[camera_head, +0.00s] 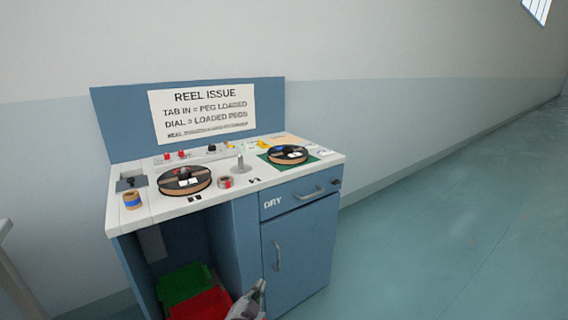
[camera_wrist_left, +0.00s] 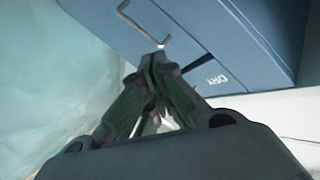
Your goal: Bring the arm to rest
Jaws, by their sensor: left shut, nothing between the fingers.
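My left gripper (camera_head: 262,284) is at the bottom of the head view, in front of the blue cabinet's lower part. In the left wrist view its fingers (camera_wrist_left: 158,58) are shut with nothing between them. Their tips point toward the blue cabinet front (camera_wrist_left: 215,30) marked DRY and overlap a metal handle (camera_wrist_left: 150,22) in the picture; I cannot tell whether they touch it. In the head view the DRY drawer (camera_head: 300,196) and the door (camera_head: 297,250) below it look closed. My right gripper is not in view.
The white worktop (camera_head: 225,199) holds two large reels, one at left (camera_head: 184,181) and one on a green mat (camera_head: 288,155), and small spools. Green (camera_head: 183,283) and red (camera_head: 203,304) bins stand in the open bay below. Open floor (camera_head: 450,210) lies to the right.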

